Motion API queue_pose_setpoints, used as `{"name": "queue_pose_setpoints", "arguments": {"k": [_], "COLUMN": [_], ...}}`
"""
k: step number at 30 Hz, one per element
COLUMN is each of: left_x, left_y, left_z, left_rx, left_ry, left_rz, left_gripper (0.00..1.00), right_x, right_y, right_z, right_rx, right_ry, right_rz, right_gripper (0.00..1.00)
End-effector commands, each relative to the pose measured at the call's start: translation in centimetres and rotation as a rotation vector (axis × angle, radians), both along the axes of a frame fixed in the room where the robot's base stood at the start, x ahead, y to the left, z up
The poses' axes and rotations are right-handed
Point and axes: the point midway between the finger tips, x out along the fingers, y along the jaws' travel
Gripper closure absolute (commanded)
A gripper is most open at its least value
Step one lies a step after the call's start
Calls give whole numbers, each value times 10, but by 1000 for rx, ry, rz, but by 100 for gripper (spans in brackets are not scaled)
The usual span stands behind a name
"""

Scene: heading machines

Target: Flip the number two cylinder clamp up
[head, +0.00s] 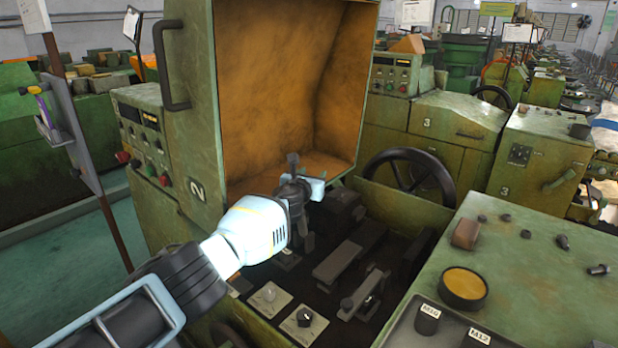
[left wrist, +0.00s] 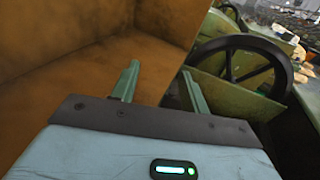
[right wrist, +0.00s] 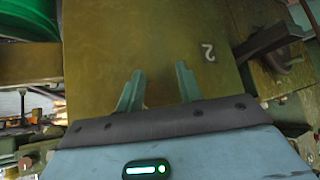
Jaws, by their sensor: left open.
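My right gripper (right wrist: 158,88) is outside the head view.
A black handwheel (head: 410,182) stands right of the housing. Dark levers and pedal-like plates (head: 362,292) lie below it, with knobs (head: 304,317) in front. A black handle (head: 168,65) is on the housing's left edge.

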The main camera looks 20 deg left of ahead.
Motion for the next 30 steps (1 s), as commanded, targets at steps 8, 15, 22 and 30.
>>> {"name": "queue_pose_setpoints", "arguments": {"k": [8, 15, 22, 30], "left_x": [-4, -7, -11, -13], "left_y": [-5, -9, -12, -14], "left_z": [18, 29, 40, 46], "left_rx": [0, 0, 0, 0], "left_ry": [-6, -6, -6, -6], "left_rz": [0, -1, -1, -1], "left_gripper": [55, 55, 55, 55], "right_x": [4, 7, 8, 8], "right_y": [0, -1, -2, -5], "right_z": [10, 14, 17, 20], "right_rx": [-3, -7, -11, -18], "right_ry": [-13, -14, -16, -20], "right_rz": [0, 0, 1, 1], "right_gripper": [64, 64, 64, 64]}}
